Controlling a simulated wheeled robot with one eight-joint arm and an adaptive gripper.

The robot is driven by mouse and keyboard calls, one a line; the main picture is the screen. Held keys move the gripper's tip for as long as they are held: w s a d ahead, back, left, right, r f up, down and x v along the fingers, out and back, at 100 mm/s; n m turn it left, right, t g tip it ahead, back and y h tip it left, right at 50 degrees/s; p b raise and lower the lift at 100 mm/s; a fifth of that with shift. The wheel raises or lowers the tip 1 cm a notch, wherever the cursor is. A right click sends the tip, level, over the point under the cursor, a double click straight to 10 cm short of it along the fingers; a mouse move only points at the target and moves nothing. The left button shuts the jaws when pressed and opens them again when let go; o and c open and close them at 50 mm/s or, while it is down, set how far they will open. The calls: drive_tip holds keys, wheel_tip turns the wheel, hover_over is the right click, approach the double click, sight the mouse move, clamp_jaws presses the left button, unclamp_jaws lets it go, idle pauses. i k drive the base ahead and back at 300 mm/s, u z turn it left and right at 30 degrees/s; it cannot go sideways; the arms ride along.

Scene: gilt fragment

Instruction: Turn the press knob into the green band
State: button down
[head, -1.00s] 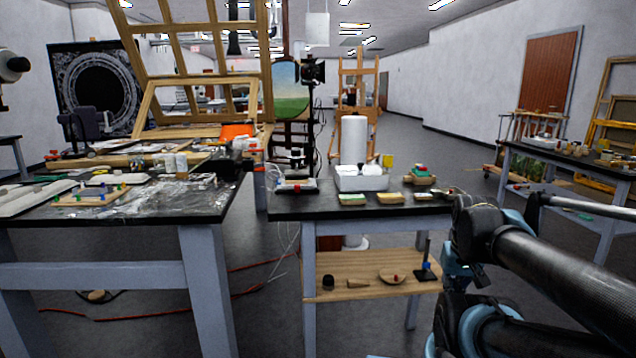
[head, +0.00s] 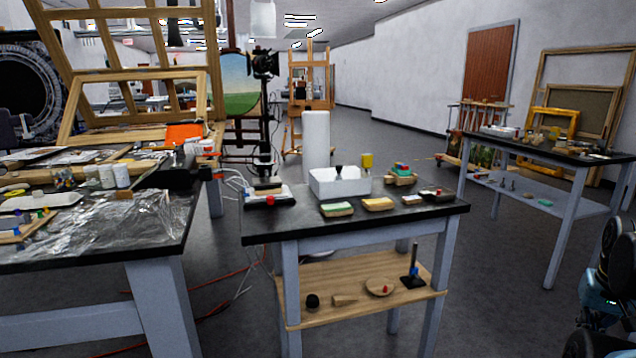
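A small device with a white base and a red knob-like part (head: 270,201) sits at the left end of the middle table (head: 300,228). It may be the press, but it is too small to tell. I cannot make out a green band on it. My gripper is not in view; only dark and blue links of my arm show at the right edge.
A white bin (head: 341,187), a paper roll (head: 315,146) and several sponges and blocks stand on the middle table. A wooden shelf (head: 350,305) is below it. A cluttered bench is at left, another table (head: 560,153) at right. Floor between middle and right tables is clear.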

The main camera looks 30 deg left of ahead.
sight(265, 158)
drive_tip(key=z, duration=1.15)
drive_tip(key=k, duration=1.75)
drive_tip(key=u, duration=2.25)
drive_tip(key=i, duration=1)
drive_tip(key=u, duration=0.05)
